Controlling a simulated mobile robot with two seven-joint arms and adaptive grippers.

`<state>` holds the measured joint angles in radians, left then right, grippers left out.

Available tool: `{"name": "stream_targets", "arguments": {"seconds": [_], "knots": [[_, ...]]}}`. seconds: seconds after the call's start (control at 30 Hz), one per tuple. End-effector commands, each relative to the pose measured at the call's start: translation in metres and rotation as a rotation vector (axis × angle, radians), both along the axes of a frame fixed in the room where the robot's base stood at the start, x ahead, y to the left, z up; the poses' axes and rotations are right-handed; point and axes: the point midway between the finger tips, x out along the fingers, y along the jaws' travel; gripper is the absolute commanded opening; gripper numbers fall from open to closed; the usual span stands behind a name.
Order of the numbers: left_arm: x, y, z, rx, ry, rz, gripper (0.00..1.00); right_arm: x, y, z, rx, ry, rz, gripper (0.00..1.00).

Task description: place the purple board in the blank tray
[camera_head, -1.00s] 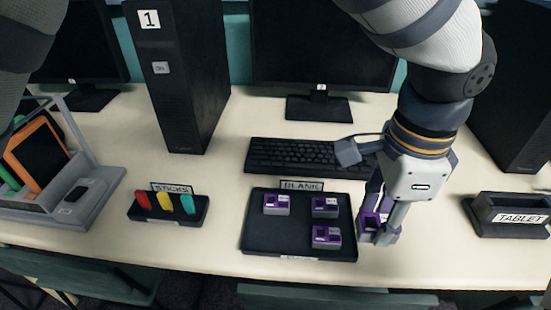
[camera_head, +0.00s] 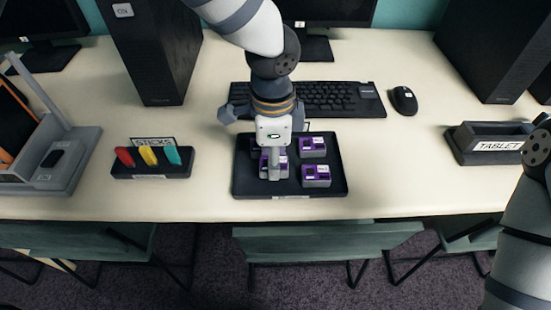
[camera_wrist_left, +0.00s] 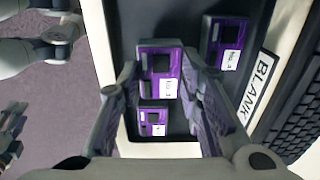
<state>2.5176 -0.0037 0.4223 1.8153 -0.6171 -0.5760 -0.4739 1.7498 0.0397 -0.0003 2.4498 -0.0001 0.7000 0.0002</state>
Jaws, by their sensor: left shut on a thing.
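My left gripper (camera_head: 276,170) is over the front left of the black blank tray (camera_head: 337,190). It is shut on a purple board (camera_head: 265,164), which also shows between the fingers in the left wrist view (camera_wrist_left: 161,75). I cannot tell whether this board touches the tray floor. Another purple board (camera_head: 316,176) lies front right in the tray and a third (camera_head: 313,147) back right. A further one is mostly hidden behind the gripper at the back left and shows in the left wrist view (camera_wrist_left: 226,45).
The keyboard (camera_head: 330,97) lies close behind the tray, with a mouse (camera_head: 403,100) to its right. The sticks holder (camera_head: 150,160) stands left and the tablet holder (camera_head: 490,143) right. Bare table lies between them and the tray. Chairs (camera_head: 330,243) stand along the front edge.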

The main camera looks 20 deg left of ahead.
Motion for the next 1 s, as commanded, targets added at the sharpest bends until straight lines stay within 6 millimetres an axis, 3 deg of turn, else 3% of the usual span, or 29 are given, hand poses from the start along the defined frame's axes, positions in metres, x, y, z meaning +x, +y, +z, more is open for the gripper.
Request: {"name": "stream_targets", "arguments": {"seconds": [0.03,0.1,0.47,0.5,0.53,0.77,0.87,1.0], "knots": [[-0.002,0.000,-0.013,0.003,0.008,-0.003,0.07,-0.003,0.000,-0.003,0.000,0.011,0.000,0.40],[-0.001,-0.001,-0.018,0.001,0.004,-0.002,0.07,-0.004,0.000,-0.004,0.001,0.013,0.000,0.40],[0.000,-0.001,-0.021,0.001,0.000,-0.001,0.07,-0.003,0.000,-0.003,0.001,0.012,0.001,0.40],[0.000,-0.001,-0.021,0.000,0.000,-0.001,0.37,-0.003,0.000,-0.003,0.001,0.012,0.001,0.40],[0.000,-0.001,-0.021,0.000,0.000,-0.001,0.41,-0.003,0.000,-0.003,-0.001,0.011,0.000,0.40],[0.000,-0.001,-0.020,0.000,0.000,-0.001,0.41,-0.003,0.000,-0.003,0.001,0.011,0.001,0.40],[0.000,-0.001,-0.015,0.000,-0.002,-0.001,0.41,-0.003,0.000,-0.003,0.001,0.009,0.001,0.40],[0.001,-0.001,0.017,-0.003,-0.009,0.000,0.41,0.003,0.000,0.003,0.000,-0.011,0.001,0.40]]}}
